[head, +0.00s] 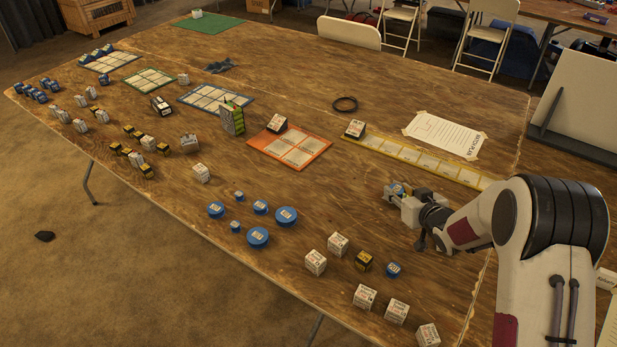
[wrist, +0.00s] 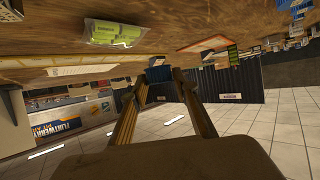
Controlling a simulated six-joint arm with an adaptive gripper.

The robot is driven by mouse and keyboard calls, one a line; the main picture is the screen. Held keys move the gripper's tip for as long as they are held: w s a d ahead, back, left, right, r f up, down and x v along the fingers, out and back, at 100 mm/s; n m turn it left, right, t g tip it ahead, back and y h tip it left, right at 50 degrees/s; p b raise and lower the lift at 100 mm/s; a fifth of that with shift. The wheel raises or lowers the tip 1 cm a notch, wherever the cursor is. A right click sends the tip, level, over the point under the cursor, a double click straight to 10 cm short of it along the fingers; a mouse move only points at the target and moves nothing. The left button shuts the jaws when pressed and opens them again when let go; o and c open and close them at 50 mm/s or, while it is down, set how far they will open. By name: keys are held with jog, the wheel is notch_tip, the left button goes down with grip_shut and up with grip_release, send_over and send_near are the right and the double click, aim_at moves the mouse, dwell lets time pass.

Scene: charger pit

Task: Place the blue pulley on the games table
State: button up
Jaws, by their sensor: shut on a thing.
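My gripper (head: 398,196) is above the right part of the wooden table (head: 320,180) in the head view, shut on a small blue thing (head: 397,188), which fits the blue pulley. In the wrist view my gripper's fingers (wrist: 160,78) close on a dark blue block-like shape (wrist: 158,74); its full form is hidden. Several blue discs, such as a large one (head: 286,215), lie at the table's front middle, with a small blue piece (head: 393,269) further right. No table is marked as the games table that I can read.
White boxes (head: 338,244) and a yellow-black cube (head: 363,260) stand near the front edge. A yellow strip mat (head: 415,165), an orange mat (head: 290,152) and a taped sheet (head: 445,133) lie beyond. A black ring (head: 345,104) is at centre; bare wood surrounds it. White folding chairs (head: 400,25) stand behind.

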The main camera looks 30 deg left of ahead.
jog(key=shift+s+a+f+n+g+y, duration=0.15)
jog(key=shift+s+a+n+g+y, duration=0.2)
jog(key=shift+a, duration=0.1)
jog(key=shift+s+a+f, duration=0.1)
jog(key=shift+s+f, duration=0.15)
jog(key=shift+s, duration=0.05)
send_over(386, 225)
jog(key=shift+f, duration=3.1)
jog(key=shift+f, duration=0.1)
jog(key=shift+f, duration=1.75)
jog(key=shift+f, duration=0.2)
jog(key=o, duration=1.1)
